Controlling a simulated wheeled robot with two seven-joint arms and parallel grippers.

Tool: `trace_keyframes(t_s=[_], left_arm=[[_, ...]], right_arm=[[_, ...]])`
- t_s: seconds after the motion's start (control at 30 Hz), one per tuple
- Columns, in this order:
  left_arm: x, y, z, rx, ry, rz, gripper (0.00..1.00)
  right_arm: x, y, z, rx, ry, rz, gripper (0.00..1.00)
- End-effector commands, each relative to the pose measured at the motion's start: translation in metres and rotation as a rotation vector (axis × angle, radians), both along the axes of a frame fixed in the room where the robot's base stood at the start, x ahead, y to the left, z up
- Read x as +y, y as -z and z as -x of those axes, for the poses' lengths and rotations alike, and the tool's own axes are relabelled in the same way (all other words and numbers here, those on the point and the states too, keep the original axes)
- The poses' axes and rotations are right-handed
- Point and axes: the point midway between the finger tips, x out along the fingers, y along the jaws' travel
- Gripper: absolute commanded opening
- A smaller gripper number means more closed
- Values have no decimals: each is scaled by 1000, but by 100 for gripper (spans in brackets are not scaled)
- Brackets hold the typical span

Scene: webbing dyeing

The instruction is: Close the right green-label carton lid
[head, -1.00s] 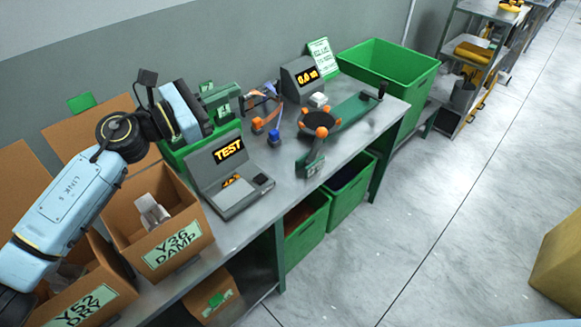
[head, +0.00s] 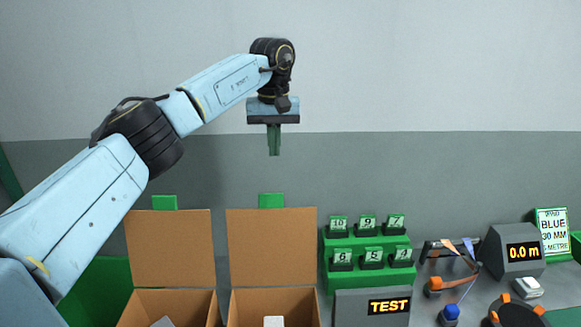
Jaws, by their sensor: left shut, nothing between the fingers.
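Two open cardboard cartons stand side by side at the bottom of the head view. The right carton (head: 306,305) has its brown lid (head: 271,250) standing upright at its back, and a white item (head: 274,321) shows inside. The left carton (head: 205,303) also has its lid (head: 168,248) upright. Their front labels are below the picture. My left gripper (head: 274,152) points down, shut and empty, high above the right carton's lid and apart from it. My right gripper is out of view.
A green rack (head: 369,232) with numbered blocks and a TEST display (head: 388,306) stand right of the cartons. Farther right are a 0.0 m meter (head: 510,252) and a BLUE sign (head: 552,235). A grey wall (head: 400,165) is behind.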

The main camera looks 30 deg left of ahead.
Motion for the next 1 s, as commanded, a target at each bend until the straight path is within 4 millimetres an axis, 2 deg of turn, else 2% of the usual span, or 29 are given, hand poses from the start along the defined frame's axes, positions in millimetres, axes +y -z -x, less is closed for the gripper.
trace_keyframes(t_s=[0.17, 0.5, 1.0], left_arm=[[1, 26, 1, 5, 1, 0, 0], [1, 100, 0, 5, 0, 2, 0], [-19, 85, 30, 0, 2, 2, 0]], right_arm=[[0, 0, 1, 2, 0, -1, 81], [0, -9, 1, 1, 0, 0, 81], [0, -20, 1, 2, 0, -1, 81]])
